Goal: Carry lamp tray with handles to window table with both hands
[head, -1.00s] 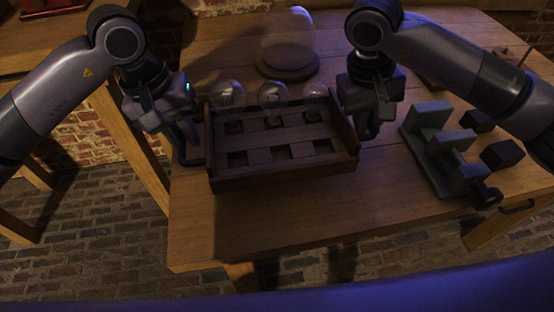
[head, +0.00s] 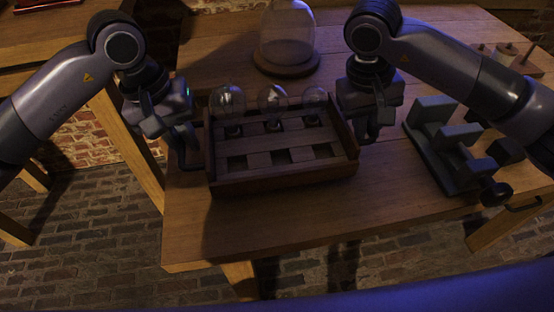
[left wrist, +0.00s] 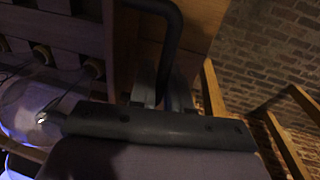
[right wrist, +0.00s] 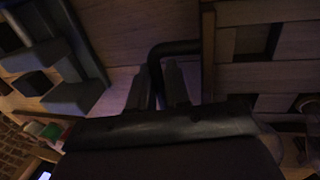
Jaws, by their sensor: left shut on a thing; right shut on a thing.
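The dark wooden lamp tray (head: 285,178) is in the middle of the head view, over the near part of a wooden table (head: 270,226). Three clear glass bulbs (head: 228,100) stand in its far row of holes; the near holes are empty. My left gripper (head: 188,150) is shut on the tray's left handle, a dark bar seen in the left wrist view (left wrist: 172,40). My right gripper (head: 369,128) is shut on the right handle, seen in the right wrist view (right wrist: 172,48). The tray looks level; I cannot tell whether it touches the table. I cannot tell which table is the window table.
A glass dome on a round wooden base (head: 286,62) stands behind the tray. A grey stepped block (head: 440,140) stands to the right. Another wooden table (head: 60,38) is at the far left, with brick floor (head: 90,235) in front.

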